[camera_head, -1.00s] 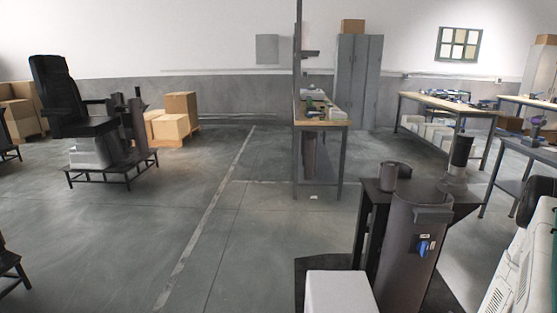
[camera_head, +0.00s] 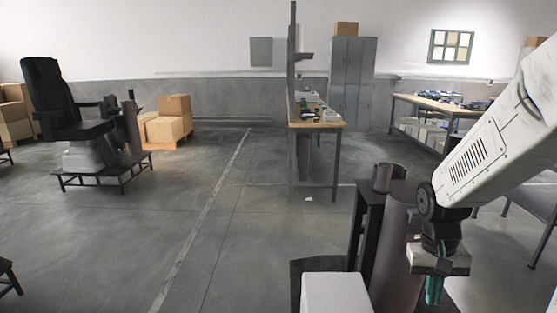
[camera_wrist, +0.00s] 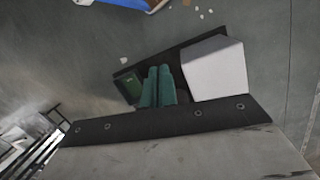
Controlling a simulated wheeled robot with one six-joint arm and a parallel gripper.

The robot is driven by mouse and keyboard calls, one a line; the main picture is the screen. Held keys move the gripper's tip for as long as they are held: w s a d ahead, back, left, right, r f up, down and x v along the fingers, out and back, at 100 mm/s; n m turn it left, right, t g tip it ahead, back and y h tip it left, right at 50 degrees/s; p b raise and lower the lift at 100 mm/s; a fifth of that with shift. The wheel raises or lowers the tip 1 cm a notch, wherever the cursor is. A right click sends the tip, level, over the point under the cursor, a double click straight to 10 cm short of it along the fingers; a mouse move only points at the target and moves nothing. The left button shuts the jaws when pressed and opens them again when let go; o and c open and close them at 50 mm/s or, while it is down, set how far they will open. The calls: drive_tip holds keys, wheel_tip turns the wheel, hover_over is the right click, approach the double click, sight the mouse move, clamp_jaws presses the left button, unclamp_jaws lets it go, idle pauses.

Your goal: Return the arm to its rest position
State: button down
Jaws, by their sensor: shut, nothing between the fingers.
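My gripper (camera_head: 433,290) hangs from my white arm at the right of the head view, with its teal fingers pointing down. The wrist view shows the two teal fingers (camera_wrist: 158,72) side by side, shut with nothing between them. In the head view the gripper is in front of the right part of a dark stand (camera_head: 366,203) with a tall brown cylinder (camera_head: 393,245). The arm and gripper hide part of that cylinder and what is behind it. I cannot tell whether the gripper touches anything.
A workbench (camera_head: 330,124) stands beyond the open floor (camera_head: 225,235). Another bench (camera_head: 420,101) is at the back right, partly behind my arm. A black chair (camera_head: 65,105) and cardboard boxes (camera_head: 172,105) are at the left.

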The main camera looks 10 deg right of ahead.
drive_tip(key=s+a+r+n+t, duration=0.1)
drive_tip(key=s+a+r+n, duration=0.1)
drive_tip(key=s+a+r, duration=0.3)
drive_tip(key=s+a+r+n+t, duration=0.2)
drive_tip(key=s+a+r+n, duration=0.1)
drive_tip(key=a+r, duration=0.6)
drive_tip(key=shift+s+a+r, duration=0.2)
drive_tip(key=shift+s+a, duration=0.15)
drive_tip(key=shift+s, duration=0.5)
